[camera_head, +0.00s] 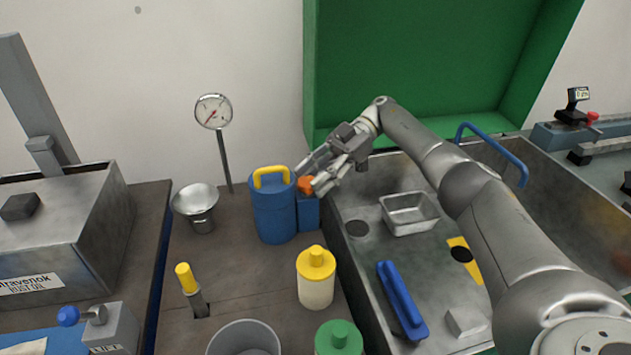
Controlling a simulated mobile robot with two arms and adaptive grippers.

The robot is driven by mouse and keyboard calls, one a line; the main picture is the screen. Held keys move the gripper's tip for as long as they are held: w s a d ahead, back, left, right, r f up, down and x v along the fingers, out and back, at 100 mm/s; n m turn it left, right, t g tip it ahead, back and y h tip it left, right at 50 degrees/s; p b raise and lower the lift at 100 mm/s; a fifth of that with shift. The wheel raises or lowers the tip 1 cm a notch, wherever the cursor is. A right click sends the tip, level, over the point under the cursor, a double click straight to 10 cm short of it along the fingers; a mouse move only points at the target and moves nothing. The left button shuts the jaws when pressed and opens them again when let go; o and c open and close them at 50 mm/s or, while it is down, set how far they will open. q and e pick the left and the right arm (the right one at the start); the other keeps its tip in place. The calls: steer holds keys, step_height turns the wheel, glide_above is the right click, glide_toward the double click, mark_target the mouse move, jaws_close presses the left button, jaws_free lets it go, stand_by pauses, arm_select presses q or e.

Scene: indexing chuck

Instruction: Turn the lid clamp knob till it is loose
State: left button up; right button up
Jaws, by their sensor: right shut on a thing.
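An orange knob (305,185), which looks like the lid clamp knob, sits on top of a small blue block (309,213). The block stands right beside a blue canister (272,214) with a yellow handle. My right gripper (311,182) reaches in from the right and is shut on the orange knob, with its fingers on either side. The fingers hide part of the knob, and I cannot tell how tight it is. My left gripper is not in view.
A dial gauge on a stem (225,160) and a metal funnel (195,200) stand left of the canister. A yellow-capped bottle (316,285) stands in front. On the right, a metal basin holds a small tray (409,213) and a blue-handled tool (402,300). A green panel (420,65) rises behind.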

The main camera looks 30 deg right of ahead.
stand_by(0.3)
steer(key=o, duration=1)
steer(key=shift+c, duration=0.2)
step_height(320, 180, up, 10)
